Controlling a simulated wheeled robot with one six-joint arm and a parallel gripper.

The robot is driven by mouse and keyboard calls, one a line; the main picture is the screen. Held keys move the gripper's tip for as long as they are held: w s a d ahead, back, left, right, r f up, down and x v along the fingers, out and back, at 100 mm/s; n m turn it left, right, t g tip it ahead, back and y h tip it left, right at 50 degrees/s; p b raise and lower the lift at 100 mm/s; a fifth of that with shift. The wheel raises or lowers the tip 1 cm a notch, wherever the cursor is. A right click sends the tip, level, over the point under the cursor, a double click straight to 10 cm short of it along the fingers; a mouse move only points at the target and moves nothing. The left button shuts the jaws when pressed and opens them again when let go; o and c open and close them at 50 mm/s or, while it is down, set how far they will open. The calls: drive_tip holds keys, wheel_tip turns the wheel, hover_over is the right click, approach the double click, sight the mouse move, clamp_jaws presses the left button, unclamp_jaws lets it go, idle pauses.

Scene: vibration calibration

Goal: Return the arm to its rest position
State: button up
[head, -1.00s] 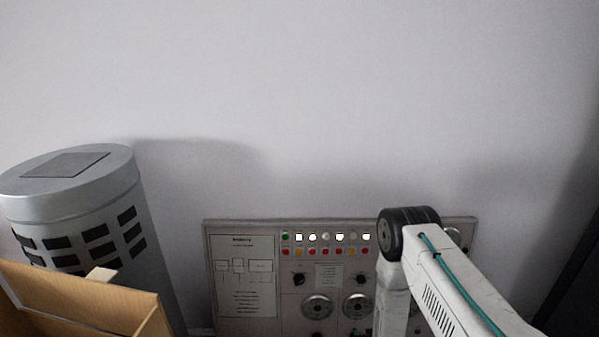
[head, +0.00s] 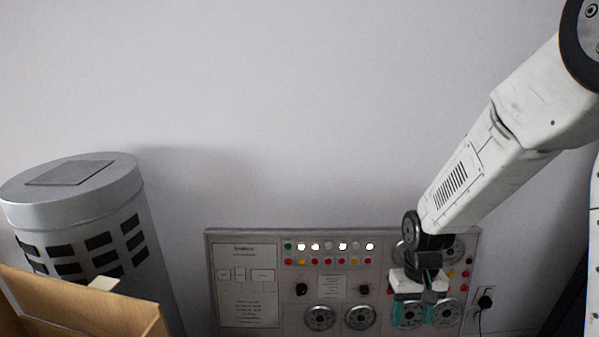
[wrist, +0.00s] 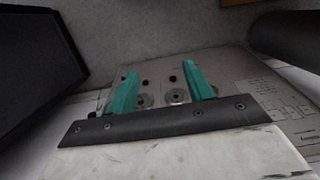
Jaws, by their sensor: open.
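My arm (head: 470,180) reaches in from the upper right of the head view and slants down to the left. My gripper (head: 412,314) hangs at its lower end, in front of the right part of the control panel. In the wrist view the two teal fingers of my gripper (wrist: 160,90) stand well apart with nothing between them. The gripper is open and empty.
The control panel (head: 247,262) with lights, knobs and round dials stands against the wall. A grey cylinder (head: 90,215) with dark slots and an open wooden box (head: 90,305) are at the left. A plug with a cable (head: 484,301) is right of the panel. The upper wall area is clear.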

drive_tip(key=s+d+r+t, duration=0.2)
drive_tip(key=s+r+t, duration=0.1)
drive_tip(key=s+r, duration=1.7)
wheel_tip(320, 180, up, 3)
drive_tip(key=shift+r, duration=0.1)
idle(3.5)
